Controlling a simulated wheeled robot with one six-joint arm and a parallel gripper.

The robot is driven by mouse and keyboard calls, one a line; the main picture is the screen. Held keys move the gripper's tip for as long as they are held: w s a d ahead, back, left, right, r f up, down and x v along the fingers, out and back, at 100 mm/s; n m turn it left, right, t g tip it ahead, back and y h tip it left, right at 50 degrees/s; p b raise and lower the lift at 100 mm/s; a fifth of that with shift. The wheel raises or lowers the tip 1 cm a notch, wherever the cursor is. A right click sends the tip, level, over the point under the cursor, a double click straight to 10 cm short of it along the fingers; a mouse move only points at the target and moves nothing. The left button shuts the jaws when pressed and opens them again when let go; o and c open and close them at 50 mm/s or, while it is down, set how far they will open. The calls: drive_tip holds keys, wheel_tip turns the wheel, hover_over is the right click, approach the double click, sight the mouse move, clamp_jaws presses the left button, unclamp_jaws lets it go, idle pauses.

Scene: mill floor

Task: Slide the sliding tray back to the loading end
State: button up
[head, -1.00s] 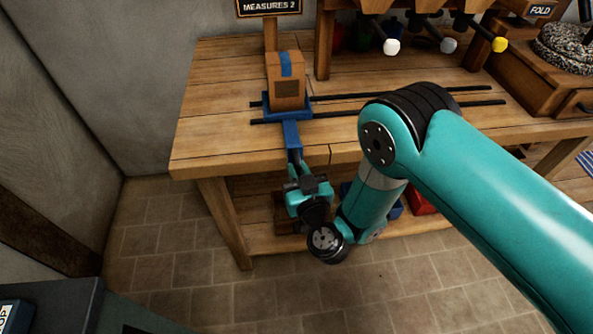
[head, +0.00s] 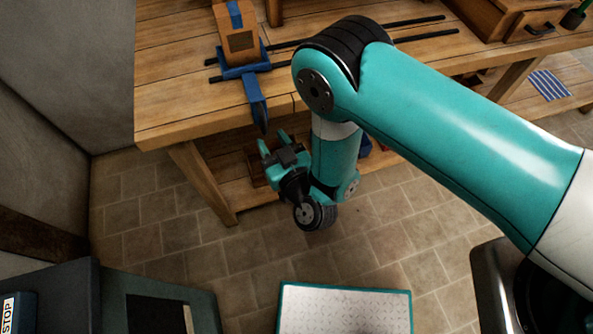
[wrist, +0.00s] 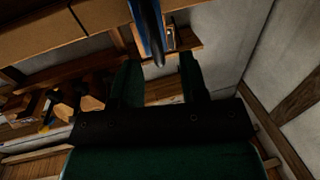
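The blue sliding tray (head: 230,73) sits near the left end of two dark rails (head: 400,39) on the wooden bench. It carries a brown box (head: 240,43) with a blue stripe. The tray's blue handle (head: 257,103) sticks out over the bench's front edge, ending in a dark tip. My gripper (head: 273,138) is open and empty just below and in front of the handle tip, apart from it. In the wrist view, the handle (wrist: 150,32) shows above and between the two spread fingers (wrist: 160,76). The tray's floor is mostly hidden by the box.
The wooden bench (head: 170,70) has a lower shelf (head: 238,193) close behind my gripper. A grey wall (head: 50,80) stands at left. The tiled floor (head: 240,255) in front of the bench is open. A drawer unit (head: 515,25) stands on the bench at right.

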drive_tip(key=p+v, duration=1.1)
drive_tip(key=p, duration=1.2)
drive_tip(key=shift+s+d, duration=0.2)
drive_tip(key=shift+s, duration=0.05)
